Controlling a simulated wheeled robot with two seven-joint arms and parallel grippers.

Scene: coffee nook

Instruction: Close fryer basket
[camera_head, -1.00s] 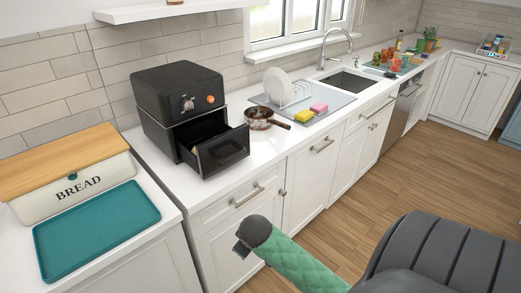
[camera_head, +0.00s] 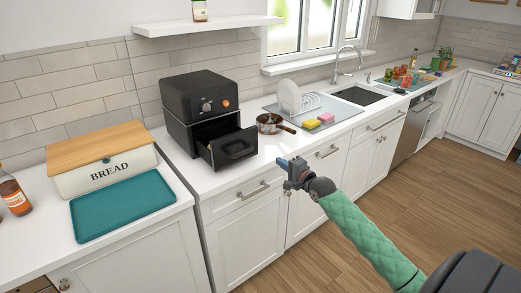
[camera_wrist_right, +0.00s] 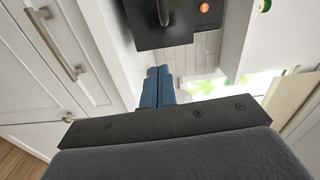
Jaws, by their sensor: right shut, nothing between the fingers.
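The black air fryer (camera_head: 199,92) stands on the white counter against the tiled wall. Its basket (camera_head: 231,148) is pulled out at the front, with its handle facing the room. My right gripper (camera_head: 284,163) is shut and empty, in front of the counter edge and to the right of the basket, apart from it. In the right wrist view my blue fingertips (camera_wrist_right: 158,84) are together, and the dark basket front with its handle (camera_wrist_right: 164,12) shows at the top. My left gripper is not in view.
A copper saucepan (camera_head: 271,124) stands right of the fryer, near the drying mat (camera_head: 346,112) with a plate rack and sponges. A bread box (camera_head: 103,173) and teal tray (camera_head: 124,205) are on the left. Floor in front of the cabinets is clear.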

